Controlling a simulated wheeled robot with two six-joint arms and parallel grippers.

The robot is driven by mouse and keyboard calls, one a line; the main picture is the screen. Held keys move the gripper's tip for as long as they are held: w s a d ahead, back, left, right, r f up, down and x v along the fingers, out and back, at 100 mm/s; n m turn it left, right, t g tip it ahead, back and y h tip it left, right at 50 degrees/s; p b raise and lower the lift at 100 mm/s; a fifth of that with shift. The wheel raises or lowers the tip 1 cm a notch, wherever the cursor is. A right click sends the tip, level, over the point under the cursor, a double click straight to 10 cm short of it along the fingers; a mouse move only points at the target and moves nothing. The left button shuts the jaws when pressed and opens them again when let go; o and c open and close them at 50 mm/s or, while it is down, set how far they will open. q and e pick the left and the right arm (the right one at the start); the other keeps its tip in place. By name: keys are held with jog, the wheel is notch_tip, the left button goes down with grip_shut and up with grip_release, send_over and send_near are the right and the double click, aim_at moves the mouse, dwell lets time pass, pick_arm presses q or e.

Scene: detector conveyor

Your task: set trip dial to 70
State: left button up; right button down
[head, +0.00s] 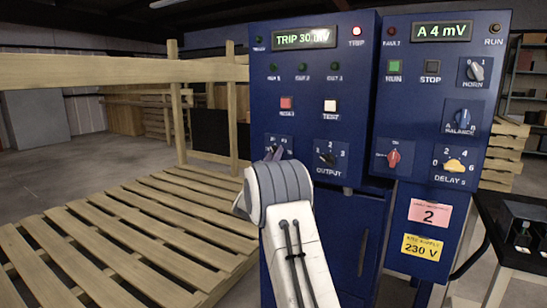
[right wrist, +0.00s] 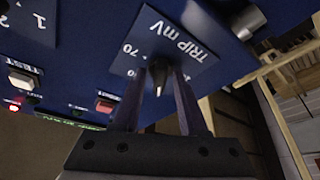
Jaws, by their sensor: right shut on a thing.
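The trip dial (right wrist: 159,68) shows in the right wrist view as a small dark knob on a blue plate marked "TRIP mV". My right gripper (right wrist: 160,84) has its two fingers on either side of this knob and is shut on it. In the head view my right gripper (head: 273,154) is at the lower left of the blue panel and its wrist hides most of the dial. The trip display (head: 304,38) reads TRIP 30 mV. The knob's exact pointing is hard to tell. My left gripper is not in view.
The panel also carries an output dial (head: 327,159), a red button (head: 286,103) and a white test button (head: 330,106). A red trip lamp (head: 356,30) is lit. A second cabinet (head: 420,120) stands at right. Wooden slats (head: 130,235) and a rail (head: 100,72) fill the left.

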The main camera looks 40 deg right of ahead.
jog(key=shift+f+m, duration=0.1)
jog(key=shift+m, duration=0.2)
jog(key=m+g+h, duration=0.1)
jog(key=m+g, duration=0.1)
jog(key=m, duration=0.2)
jog(key=m+g+h+b, duration=0.1)
jog(key=m+g, duration=0.1)
jog(key=m, duration=0.3)
jog(key=m+g+h+b, duration=0.1)
jog(key=m+g, duration=0.1)
jog(key=m, duration=0.3)
jog(key=shift+w+a+g+h, duration=0.2)
jog(key=shift+w+g+h, duration=0.1)
jog(key=shift+w+g, duration=0.1)
jog(key=m+g+p, duration=0.1)
jog(key=m+p, duration=0.1)
jog(key=m, duration=0.2)
jog(key=m+g+y+p, duration=0.1)
jog(key=m+g, duration=0.1)
jog(key=m, duration=0.3)
jog(key=r+m+g+y+p, duration=0.1)
jog(key=m+g+p, duration=0.1)
jog(key=m, duration=0.2)
jog(key=shift+w+a+m+p, duration=0.1)
jog(key=shift+w+m+p, duration=0.05)
jog(key=shift+m+p, duration=0.2)
jog(key=shift+f+m+y+p, duration=0.1)
jog(key=shift+m+y+p, duration=0.65)
jog(key=shift+m, duration=0.6)
